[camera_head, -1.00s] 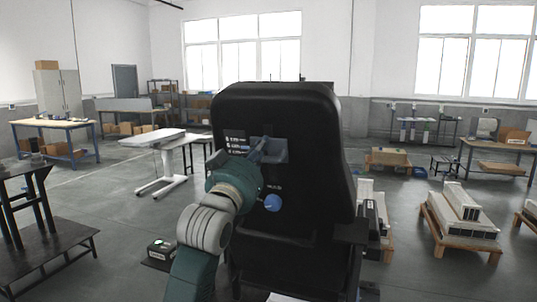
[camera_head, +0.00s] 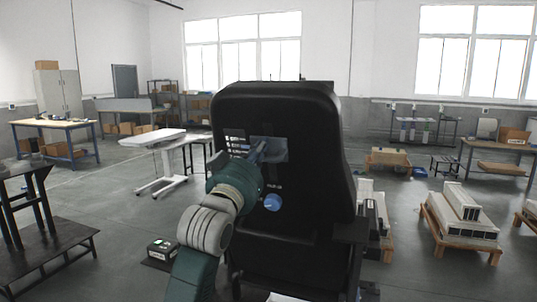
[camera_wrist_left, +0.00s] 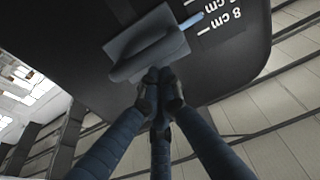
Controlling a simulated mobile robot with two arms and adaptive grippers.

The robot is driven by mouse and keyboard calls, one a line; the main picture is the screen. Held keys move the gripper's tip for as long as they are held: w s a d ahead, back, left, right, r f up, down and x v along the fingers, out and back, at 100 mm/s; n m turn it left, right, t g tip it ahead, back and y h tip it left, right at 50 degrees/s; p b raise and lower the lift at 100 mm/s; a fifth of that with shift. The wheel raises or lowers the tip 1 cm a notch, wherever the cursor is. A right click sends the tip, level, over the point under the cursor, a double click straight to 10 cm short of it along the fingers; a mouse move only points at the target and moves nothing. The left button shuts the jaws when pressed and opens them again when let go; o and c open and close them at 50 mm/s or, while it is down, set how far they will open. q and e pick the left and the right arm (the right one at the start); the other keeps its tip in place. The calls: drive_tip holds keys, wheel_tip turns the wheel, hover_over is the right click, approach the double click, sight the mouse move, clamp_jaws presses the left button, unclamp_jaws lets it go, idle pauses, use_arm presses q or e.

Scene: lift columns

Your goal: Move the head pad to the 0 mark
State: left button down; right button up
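In the left wrist view, the grey plate (camera_wrist_left: 172,48) carries a dark handle (camera_wrist_left: 140,60). A blue pointer (camera_wrist_left: 192,22) sticks out from the plate towards "cm" marks; one looks like 8 cm. I cannot make out a 0 mark. My left gripper (camera_wrist_left: 160,78) has its fingertips together at the handle's lower edge; whether they touch it is unclear. My right gripper is not seen.
A white adjustable table (camera_head: 153,138) stands behind to the left. A dark metal stand (camera_head: 45,240) is at the near left, with a small box (camera_head: 162,248) on the floor. Pallets with white parts (camera_head: 460,215) stand at the right. Open floor lies between.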

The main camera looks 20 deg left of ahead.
use_arm(q)
drive_tip(key=shift+w+f+b, duration=0.3)
drive_tip(key=shift+f+b, duration=0.3)
drive_tip(key=shift+f, duration=0.5)
drive_tip(key=shift+w+f+b, duration=0.35)
drive_tip(key=shift+f+b, duration=0.25)
drive_tip(key=shift+f, duration=0.55)
drive_tip(key=shift+w+f+b, duration=0.3)
drive_tip(key=shift+f+b, duration=0.3)
drive_tip(key=shift+f, duration=0.5)
idle(0.9)
drive_tip(key=shift+r, duration=0.15)
drive_tip(key=shift+s+r+p, duration=0.25)
drive_tip(key=shift+r+p, duration=0.55)
drive_tip(key=shift+p, duration=0.05)
drive_tip(key=v, duration=0.9)
idle(0.5)
drive_tip(key=shift+f, duration=0.1)
idle(0.6)
